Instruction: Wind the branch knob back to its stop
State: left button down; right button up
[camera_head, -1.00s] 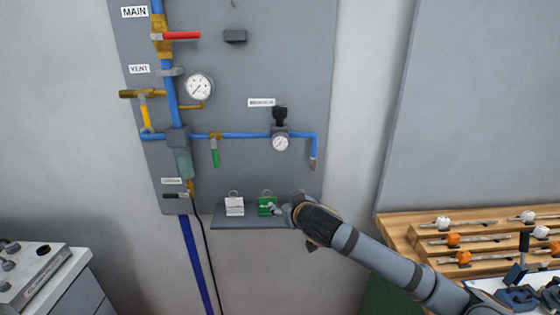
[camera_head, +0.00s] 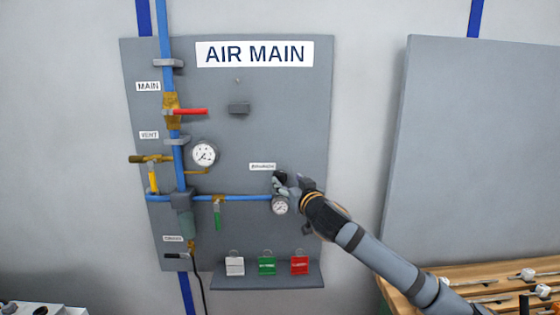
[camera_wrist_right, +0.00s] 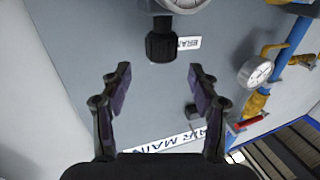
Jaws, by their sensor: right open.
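The black branch knob (camera_head: 280,177) sits on top of the branch regulator, under the small branch label (camera_head: 262,167). The branch gauge (camera_head: 280,206) is just below it. My right gripper (camera_head: 283,183) is at the knob in the head view and partly covers it. In the right wrist view the knob (camera_wrist_right: 160,45) is upside down, ahead of my right gripper (camera_wrist_right: 158,82). The fingers are spread wide with nothing between them, and the knob appears beyond the tips. My left gripper is not in view.
A wooden rack (camera_head: 470,276) stands at lower right.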

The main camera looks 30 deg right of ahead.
aim_at(282, 176)
jog(key=p+x, duration=0.3)
jog(key=x, duration=0.3)
jog(key=shift+a+p, duration=0.1)
jog(key=shift+p, duration=0.25)
jog(key=shift+w+f, duration=0.15)
jog(key=shift+w, duration=0.4)
